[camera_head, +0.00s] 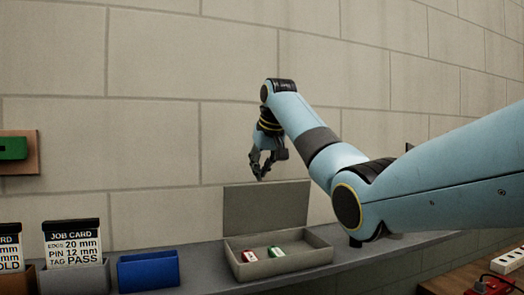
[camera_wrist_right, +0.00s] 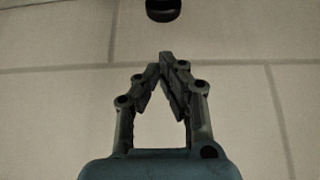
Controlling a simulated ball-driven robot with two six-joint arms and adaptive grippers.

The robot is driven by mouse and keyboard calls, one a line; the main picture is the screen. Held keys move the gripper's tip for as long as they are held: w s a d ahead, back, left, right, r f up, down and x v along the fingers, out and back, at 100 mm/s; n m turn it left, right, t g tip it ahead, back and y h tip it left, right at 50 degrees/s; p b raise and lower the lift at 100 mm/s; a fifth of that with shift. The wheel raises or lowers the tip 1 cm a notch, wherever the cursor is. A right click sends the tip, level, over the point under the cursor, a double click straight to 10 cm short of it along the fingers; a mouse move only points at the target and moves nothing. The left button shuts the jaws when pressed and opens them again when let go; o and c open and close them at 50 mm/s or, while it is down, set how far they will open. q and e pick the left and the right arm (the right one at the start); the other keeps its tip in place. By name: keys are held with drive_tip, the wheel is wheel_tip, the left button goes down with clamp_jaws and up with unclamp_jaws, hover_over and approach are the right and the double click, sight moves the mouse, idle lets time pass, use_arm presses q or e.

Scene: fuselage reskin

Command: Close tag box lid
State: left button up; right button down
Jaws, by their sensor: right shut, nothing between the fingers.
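The grey tag box (camera_head: 312,262) stands on the shelf, with its lid (camera_head: 266,208) raised upright at the back. Inside lie a red tag (camera_head: 249,256) and a green tag (camera_head: 276,252), each with some white. My right gripper (camera_head: 262,178) is just above the lid's top edge in the picture, fingers pointing down, and holds nothing. I cannot tell whether it touches the lid. In the right wrist view its fingertips (camera_wrist_right: 165,60) come together in front of the block wall, and no box shows there. My left gripper is not in view.
On the shelf (camera_head: 205,262), left of the box, stand a blue bin (camera_head: 148,271) and a grey bin (camera_head: 75,281) holding a job card (camera_head: 72,243). A green item (camera_head: 12,148) is on a wall board. A power strip (camera_head: 508,260) lies at the right. The block wall is close behind.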

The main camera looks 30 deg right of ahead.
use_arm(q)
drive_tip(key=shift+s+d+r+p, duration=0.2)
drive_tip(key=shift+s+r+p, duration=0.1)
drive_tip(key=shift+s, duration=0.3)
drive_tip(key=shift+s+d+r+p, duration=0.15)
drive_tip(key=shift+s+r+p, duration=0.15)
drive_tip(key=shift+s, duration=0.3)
use_arm(e)
drive_tip(key=s, duration=0.3)
drive_tip(key=shift+a+f, duration=0.25)
drive_tip(key=shift+a, duration=0.15)
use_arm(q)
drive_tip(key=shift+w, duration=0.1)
